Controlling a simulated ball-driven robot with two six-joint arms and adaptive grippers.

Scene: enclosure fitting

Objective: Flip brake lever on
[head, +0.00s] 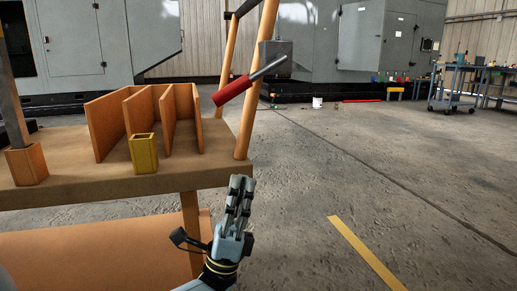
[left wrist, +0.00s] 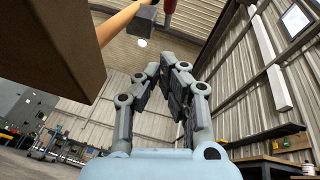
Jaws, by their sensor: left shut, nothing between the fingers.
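The brake lever has a red grip (head: 232,91) on a metal rod that runs up to a grey box (head: 278,52) on the wooden post at the bench's right end. The grip points down and to the left. In the left wrist view, part of the red grip (left wrist: 169,10) and the grey box (left wrist: 146,18) show at the top. My left gripper (head: 241,182) is shut and empty, pointing up. It is below the lever and apart from it, near the bench's front right corner. My right gripper is out of view.
The wooden bench (head: 90,190) carries upright dividers (head: 110,128), a yellow block-shaped holder (head: 143,153) and an orange one (head: 27,165). Wooden posts (head: 259,85) rise at its right end. Open concrete floor lies to the right, with a cart (head: 452,90) far back.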

